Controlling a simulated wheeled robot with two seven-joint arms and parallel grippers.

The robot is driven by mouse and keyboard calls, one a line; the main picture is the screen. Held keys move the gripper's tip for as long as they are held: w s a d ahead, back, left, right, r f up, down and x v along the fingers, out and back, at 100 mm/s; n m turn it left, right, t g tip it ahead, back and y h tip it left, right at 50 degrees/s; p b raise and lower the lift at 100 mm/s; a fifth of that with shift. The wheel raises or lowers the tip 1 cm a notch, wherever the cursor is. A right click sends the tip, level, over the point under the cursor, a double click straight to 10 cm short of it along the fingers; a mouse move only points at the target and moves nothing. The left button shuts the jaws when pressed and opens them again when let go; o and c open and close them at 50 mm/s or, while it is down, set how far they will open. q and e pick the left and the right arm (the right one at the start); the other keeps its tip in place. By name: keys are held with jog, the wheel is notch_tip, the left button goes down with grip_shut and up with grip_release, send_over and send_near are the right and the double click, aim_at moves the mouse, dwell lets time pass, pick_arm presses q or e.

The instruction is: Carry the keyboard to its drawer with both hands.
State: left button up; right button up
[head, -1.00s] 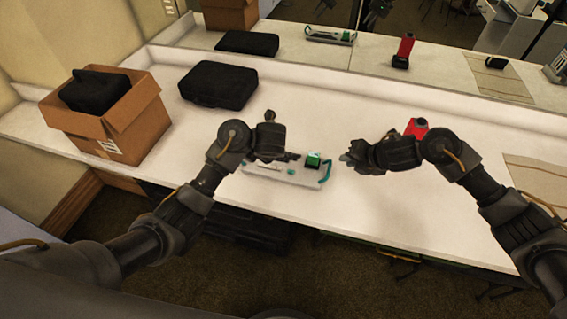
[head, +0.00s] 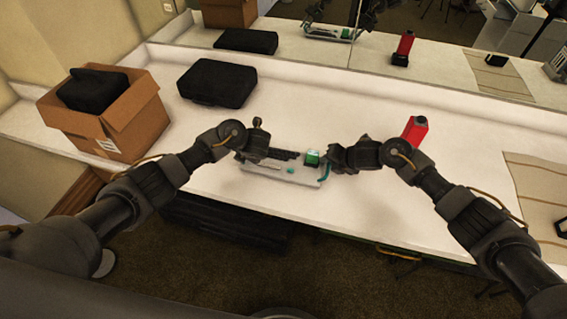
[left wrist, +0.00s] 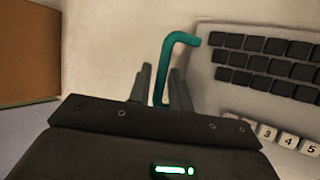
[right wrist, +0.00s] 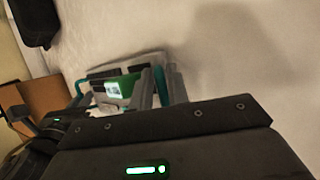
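The keyboard (head: 285,173) is a pale grey board with dark keys, a green-screened block and a teal handle at each end. It lies on the white counter. My left gripper (head: 268,153) is at its left end. In the left wrist view its two fingers (left wrist: 161,85) stand apart on either side of the teal handle (left wrist: 178,38). My right gripper (head: 333,160) is at the right end. In the right wrist view its fingers (right wrist: 160,88) stand apart with the other teal handle between them. A dark drawer-like unit (head: 225,215) shows below the counter; whether it is open is unclear.
A cardboard box (head: 125,125) holding a black case stands at the left. Another black case (head: 218,84) lies behind the keyboard. A red device (head: 414,131) stands close to my right arm. A mirror runs along the back.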

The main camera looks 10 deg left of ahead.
pick_arm(q)
jog(key=shift+c, duration=0.3)
pick_arm(e)
jog(key=shift+c, duration=0.4)
pick_arm(q)
grip_shut()
pick_arm(e)
grip_shut()
dwell(0.4)
jog(key=shift+r, duration=0.1)
